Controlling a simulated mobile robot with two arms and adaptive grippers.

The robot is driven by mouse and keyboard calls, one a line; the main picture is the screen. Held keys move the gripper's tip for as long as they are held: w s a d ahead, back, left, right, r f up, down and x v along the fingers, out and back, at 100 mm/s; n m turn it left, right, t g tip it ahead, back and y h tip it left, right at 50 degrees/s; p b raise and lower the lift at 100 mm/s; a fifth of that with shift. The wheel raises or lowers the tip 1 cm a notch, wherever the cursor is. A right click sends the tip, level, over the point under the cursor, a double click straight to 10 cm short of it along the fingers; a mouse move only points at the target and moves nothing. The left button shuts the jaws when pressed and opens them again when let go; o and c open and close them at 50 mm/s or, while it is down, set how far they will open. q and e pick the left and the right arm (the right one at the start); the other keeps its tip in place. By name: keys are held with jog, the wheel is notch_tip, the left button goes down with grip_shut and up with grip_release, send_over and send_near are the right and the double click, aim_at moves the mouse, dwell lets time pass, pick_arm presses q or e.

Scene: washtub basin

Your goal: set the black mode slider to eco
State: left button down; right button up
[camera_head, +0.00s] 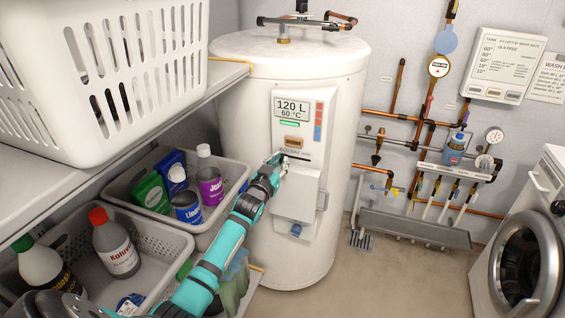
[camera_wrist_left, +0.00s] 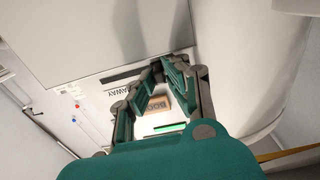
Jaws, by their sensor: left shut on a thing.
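The mode slider's dark slot (camera_wrist_left: 122,75) is on the front panel (camera_head: 310,125) of the white water heater (camera_head: 255,110), below the brown BOOST button (camera_head: 293,142). My left gripper (camera_head: 281,163) is at the left end of this slot in the head view, its fingers shut on the black slider, which they mostly hide. In the left wrist view the fingertips (camera_wrist_left: 160,68) meet at the slot, at the end away from the upside-down AWAY label (camera_wrist_left: 118,90). The BOOST button (camera_wrist_left: 158,103) shows between the fingers. The eco label is not readable. My right gripper is not in view.
A metal box (camera_head: 298,193) projects just below the slot. Grey crates of bottles (camera_head: 150,225) stand left of my arm. A shelf with a white laundry basket (camera_head: 115,75) is above them. Pipes (camera_head: 420,150) and a washing machine (camera_head: 525,255) are at right.

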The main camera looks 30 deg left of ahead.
pick_arm(q)
jog(key=shift+a, duration=0.1)
jog(key=c, duration=1.6)
grip_release()
jog(key=shift+o, duration=1.2)
jog(key=shift+s+a, duration=0.15)
jog(key=shift+a, duration=0.1)
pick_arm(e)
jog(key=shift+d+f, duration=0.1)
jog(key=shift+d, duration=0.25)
pick_arm(q)
jog(key=shift+d, duration=0.15)
jog(key=shift+d, duration=0.1)
jog(key=shift+s+d, duration=0.1)
jog(key=shift+s, duration=0.3)
jog(key=v, duration=1.1)
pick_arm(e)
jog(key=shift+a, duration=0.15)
